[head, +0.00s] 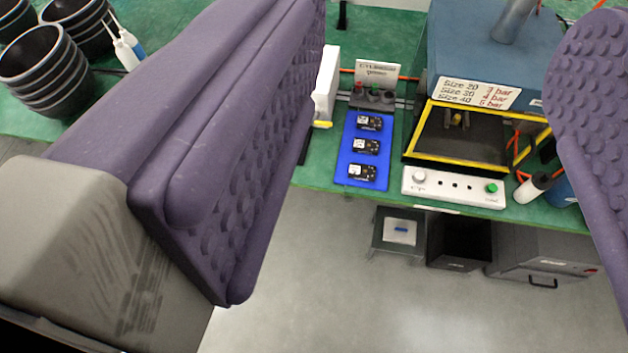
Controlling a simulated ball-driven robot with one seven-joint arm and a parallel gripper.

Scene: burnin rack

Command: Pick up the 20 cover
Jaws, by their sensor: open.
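Three small black covers lie in a column on a blue mat (352,180) on the green bench: a far one (369,123), a middle one (365,146) and a near one (361,171). Each has a white label too small to read, so I cannot tell which is the 20 cover. My gripper (435,140) is open, with purple studded fingers wide apart at the left and right of the picture. The covers show in the gap between the fingers, and nothing is held. The left finger hides part of the bench.
Right of the mat stands a blue machine (490,60) with a size-and-pressure sign and a yellow-edged bay (460,135). A white control panel (453,187) lies in front. Behind the mat is a small sign (377,75). Black bowls (45,70) stand far left.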

